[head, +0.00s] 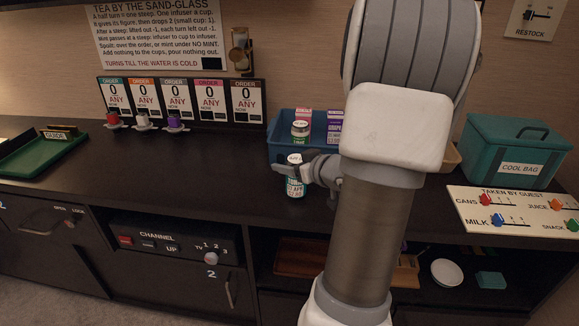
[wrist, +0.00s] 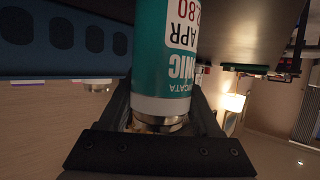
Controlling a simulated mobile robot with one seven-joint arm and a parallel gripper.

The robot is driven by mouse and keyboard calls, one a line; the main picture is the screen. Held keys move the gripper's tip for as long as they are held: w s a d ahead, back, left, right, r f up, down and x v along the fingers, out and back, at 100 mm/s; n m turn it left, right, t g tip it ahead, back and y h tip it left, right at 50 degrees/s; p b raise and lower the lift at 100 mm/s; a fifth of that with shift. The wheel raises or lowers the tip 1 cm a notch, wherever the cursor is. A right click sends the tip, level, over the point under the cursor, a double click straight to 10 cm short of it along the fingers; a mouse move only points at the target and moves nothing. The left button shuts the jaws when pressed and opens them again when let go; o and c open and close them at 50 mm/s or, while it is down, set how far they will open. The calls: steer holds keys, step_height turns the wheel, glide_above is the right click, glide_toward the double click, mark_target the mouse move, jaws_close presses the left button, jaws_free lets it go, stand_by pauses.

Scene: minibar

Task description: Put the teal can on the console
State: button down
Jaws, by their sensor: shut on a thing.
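The teal can (head: 295,188), with a white printed label, is in front of the blue bin, near the counter's front edge. It is upright in the head view, with its pale top showing. My gripper (head: 308,170) is shut on it from the right side. In the wrist view the teal can (wrist: 165,50) is between the two dark fingers of my gripper (wrist: 165,112), its metal rim towards the palm. The dark counter top (head: 190,165) runs below; I cannot tell whether the can touches it. No surface is labelled as a console.
A blue bin (head: 282,150) with cans and cartons stands behind the can. A teal cool bag (head: 515,150) and a white guest board (head: 515,212) are at right. Order cards (head: 175,98) and small coloured pieces stand at back left. The left-middle counter is clear.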

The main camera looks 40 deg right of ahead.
steer(key=shift+f, duration=0.1)
steer(key=shift+c, duration=0.4)
jaws_free()
steer(key=shift+r, duration=0.25)
steer(key=p+v, duration=0.5)
steer(key=v, duration=0.7)
steer(key=shift+w, duration=0.1)
